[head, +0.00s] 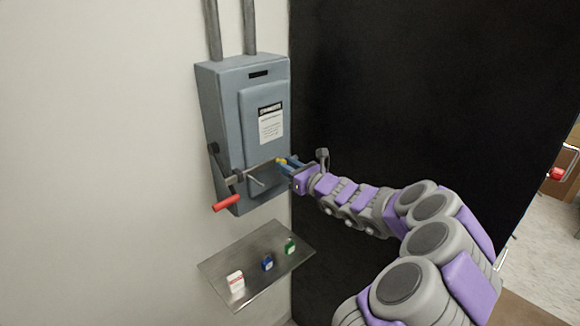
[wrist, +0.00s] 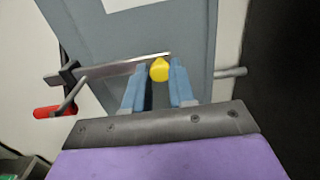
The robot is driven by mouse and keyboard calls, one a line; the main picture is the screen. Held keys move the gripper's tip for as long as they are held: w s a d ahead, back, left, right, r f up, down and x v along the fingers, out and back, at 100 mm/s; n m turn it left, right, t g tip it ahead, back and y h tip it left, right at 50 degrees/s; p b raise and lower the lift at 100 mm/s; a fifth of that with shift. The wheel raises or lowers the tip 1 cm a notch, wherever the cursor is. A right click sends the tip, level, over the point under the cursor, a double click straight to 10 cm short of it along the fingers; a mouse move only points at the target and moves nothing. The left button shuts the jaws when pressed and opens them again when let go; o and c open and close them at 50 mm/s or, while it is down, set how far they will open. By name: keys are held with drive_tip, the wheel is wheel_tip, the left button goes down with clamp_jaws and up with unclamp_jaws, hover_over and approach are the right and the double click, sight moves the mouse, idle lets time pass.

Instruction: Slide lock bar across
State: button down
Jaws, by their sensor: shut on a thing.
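The grey metal lock bar (head: 255,170) runs across the lower front of a blue-grey electrical box (head: 222,110). It also shows in the wrist view (wrist: 120,67). A yellow knob (wrist: 160,70) sits at the right end of the bar. My gripper (wrist: 161,80) is shut on the yellow knob, with one blue finger on each side of it. In the head view, my gripper (head: 286,164) is at the lower right of the box front and partly hides the knob. A red lever handle (head: 227,203) points down at the box's left side.
A metal shelf (head: 215,268) below the box holds a white-and-red item (head: 236,281), a blue padlock (head: 267,263) and a green padlock (head: 290,245). A black panel (head: 400,90) stands right of the box, behind my arm. Conduits (head: 249,25) rise from the box top.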

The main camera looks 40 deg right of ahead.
drive_tip(key=c, duration=1.3)
unclamp_jaws()
drive_tip(key=shift+a, duration=0.1)
drive_tip(key=shift+c, duration=0.2)
drive_tip(key=o, duration=0.4)
drive_tip(key=shift+a, duration=0.25)
drive_tip(key=s, duration=0.5)
drive_tip(key=s+d, duration=0.1)
drive_tip(key=s, duration=1.1)
drive_tip(key=shift+s+d+b, duration=0.15)
drive_tip(key=shift+d+b, duration=0.1)
drive_tip(key=shift+b, duration=0.05)
